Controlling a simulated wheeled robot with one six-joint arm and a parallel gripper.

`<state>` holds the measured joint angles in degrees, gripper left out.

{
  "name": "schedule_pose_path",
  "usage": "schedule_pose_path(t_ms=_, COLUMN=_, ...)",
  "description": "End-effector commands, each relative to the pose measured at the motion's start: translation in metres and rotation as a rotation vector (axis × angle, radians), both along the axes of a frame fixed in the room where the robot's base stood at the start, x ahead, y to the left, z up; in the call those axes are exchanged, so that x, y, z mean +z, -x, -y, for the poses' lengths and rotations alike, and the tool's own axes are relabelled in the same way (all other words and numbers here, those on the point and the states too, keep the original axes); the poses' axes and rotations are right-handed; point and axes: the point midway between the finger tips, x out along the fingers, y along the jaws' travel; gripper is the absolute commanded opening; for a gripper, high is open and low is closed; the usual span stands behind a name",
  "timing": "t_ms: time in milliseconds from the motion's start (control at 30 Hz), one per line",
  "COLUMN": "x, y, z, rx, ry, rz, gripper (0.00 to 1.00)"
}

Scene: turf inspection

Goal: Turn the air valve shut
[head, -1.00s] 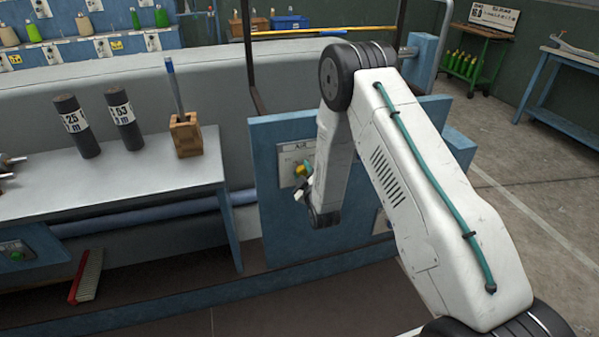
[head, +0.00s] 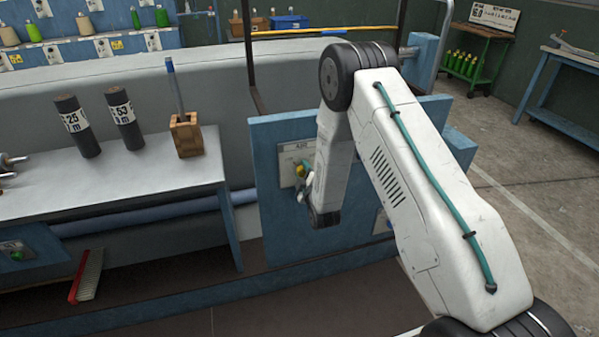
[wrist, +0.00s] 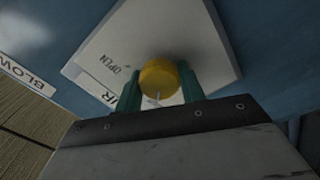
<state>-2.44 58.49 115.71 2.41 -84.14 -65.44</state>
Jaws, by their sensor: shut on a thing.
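The air valve shows in the wrist view as a round yellow knob (wrist: 159,78) on a pale plate (wrist: 105,50) marked "OPEN", with part of an "AIR" label beside it. My gripper (wrist: 160,92) has its two green fingers on either side of the knob and is shut on it. In the head view the valve knob (head: 301,170) is a small yellow spot on a light plate (head: 290,152) on the blue panel. My gripper (head: 305,188) is at the plate there, partly hidden by my arm.
A grey bench (head: 110,200) at left holds two dark labelled cylinders (head: 77,125) and a wooden block (head: 186,135) with a blue-handled tool. A red brush (head: 86,275) leans below. A "BLOW" label (wrist: 25,75) is beside the plate. Open floor (head: 540,220) lies at right.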

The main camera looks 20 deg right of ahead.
Motion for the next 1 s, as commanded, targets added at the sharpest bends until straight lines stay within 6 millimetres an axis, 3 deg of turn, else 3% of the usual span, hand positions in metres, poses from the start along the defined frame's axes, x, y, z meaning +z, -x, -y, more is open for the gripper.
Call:
schedule_pose_path(t_ms=33, x=0.005, y=-0.003, z=0.0, rx=0.001, ry=0.0, rz=0.012, gripper=0.16)
schedule_pose_path(t_ms=67, x=0.005, y=-0.003, z=0.0, rx=0.001, ry=0.0, rz=0.012, gripper=0.45)
schedule_pose_path(t_ms=133, x=0.004, y=-0.002, z=0.0, rx=0.001, ry=0.0, rz=0.01, gripper=0.61)
schedule_pose_path(t_ms=467, x=0.001, y=0.003, z=0.001, rx=-0.002, ry=-0.001, rz=0.004, gripper=0.61)
schedule_pose_path(t_ms=800, x=0.002, y=0.056, z=0.0, rx=0.0, ry=-0.001, rz=0.003, gripper=0.61)
schedule_pose_path(t_ms=1000, x=0.003, y=0.074, z=0.0, rx=-0.001, ry=-0.001, rz=0.006, gripper=0.61)
